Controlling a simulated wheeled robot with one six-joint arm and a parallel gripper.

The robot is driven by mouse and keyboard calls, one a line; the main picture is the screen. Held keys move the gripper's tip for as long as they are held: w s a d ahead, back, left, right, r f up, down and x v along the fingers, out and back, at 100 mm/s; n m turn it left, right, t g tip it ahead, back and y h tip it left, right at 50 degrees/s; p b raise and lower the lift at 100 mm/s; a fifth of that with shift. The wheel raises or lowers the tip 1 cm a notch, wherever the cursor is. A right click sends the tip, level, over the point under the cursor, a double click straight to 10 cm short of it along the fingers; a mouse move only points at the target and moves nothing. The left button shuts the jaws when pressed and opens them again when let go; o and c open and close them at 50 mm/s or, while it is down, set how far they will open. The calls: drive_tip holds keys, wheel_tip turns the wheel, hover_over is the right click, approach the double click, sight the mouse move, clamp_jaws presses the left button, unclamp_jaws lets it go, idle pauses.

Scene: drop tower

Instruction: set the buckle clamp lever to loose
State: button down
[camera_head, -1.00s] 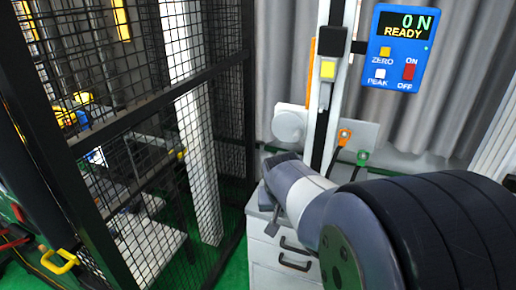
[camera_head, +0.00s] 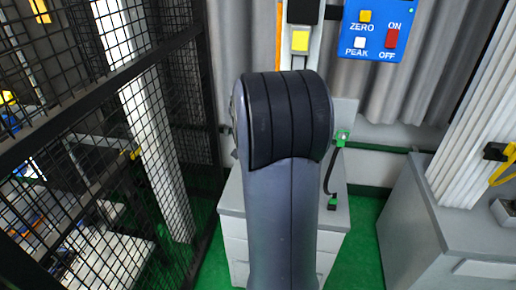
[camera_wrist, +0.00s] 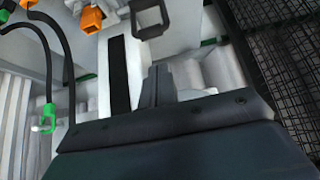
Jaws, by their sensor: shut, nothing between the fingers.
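I cannot make out the buckle clamp lever for certain in either view. My gripper (camera_wrist: 156,84) shows in the wrist view as closed grey fingers above a broad dark wrist body, with nothing between them. In the head view my raised arm covers the middle and hides my gripper and the lower part of the test stand. The stand's white column with a black strip (camera_wrist: 119,76) is just left of my fingers in the wrist view. A dark square bracket (camera_wrist: 151,17) is beyond the fingertips.
A blue control panel (camera_head: 375,28) hangs at the upper right, near a yellow block (camera_head: 300,40). A black mesh cage (camera_head: 95,125) fills the left. A grey cabinet (camera_head: 232,208) stands behind my arm. An orange connector (camera_wrist: 92,20) and green connector (camera_wrist: 46,118) hang on black cables.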

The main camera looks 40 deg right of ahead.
drive_tip(key=x, duration=1)
drive_tip(key=shift+a+p, duration=0.1)
drive_tip(key=shift+p, duration=0.3)
drive_tip(key=shift+s+f+b, duration=0.15)
drive_tip(key=shift+f+b, duration=0.1)
drive_tip(key=shift+b, duration=0.6)
